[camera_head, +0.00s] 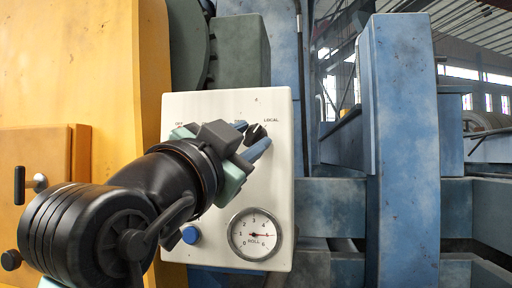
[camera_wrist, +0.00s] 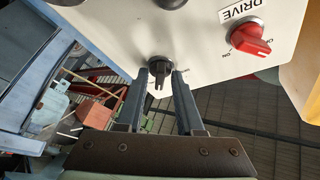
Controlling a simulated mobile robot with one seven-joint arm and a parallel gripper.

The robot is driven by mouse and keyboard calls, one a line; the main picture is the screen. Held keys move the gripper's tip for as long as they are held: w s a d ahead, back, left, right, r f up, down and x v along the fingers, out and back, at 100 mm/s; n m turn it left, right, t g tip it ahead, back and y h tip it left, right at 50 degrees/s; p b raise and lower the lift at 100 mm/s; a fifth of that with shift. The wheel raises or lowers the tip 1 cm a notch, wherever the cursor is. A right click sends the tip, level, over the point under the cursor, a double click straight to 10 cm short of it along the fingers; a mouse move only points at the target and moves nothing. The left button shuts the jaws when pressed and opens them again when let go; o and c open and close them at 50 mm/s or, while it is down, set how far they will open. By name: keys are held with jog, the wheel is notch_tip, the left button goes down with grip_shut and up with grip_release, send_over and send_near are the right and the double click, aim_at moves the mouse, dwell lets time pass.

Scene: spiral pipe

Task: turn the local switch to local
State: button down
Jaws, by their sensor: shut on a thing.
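The local switch (camera_head: 255,132) is a small black knob on the white control panel, just left of and below the printed word LOCAL. In the wrist view the knob (camera_wrist: 157,68) sits between my two blue-grey fingertips, its narrow handle extending toward my gripper. My gripper (camera_head: 256,134) is shut on the knob, with one finger on each side. The black arm and gripper body hide part of the panel and most of the labels to the left. The knob's exact pointing direction is hard to tell.
The white panel (camera_head: 210,263) also carries a round ROLL gauge (camera_head: 255,234) and a blue button (camera_head: 190,235) below my gripper. A red DRIVE switch (camera_wrist: 250,38) shows in the wrist view. A yellow cabinet (camera_head: 60,60) stands left, and blue beams (camera_head: 402,130) stand right.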

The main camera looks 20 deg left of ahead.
jog(key=shift+m+h, duration=0.3)
jog(key=shift+m, duration=0.8)
jog(key=shift+g, duration=0.3)
jog(key=c, duration=0.9)
grip_release()
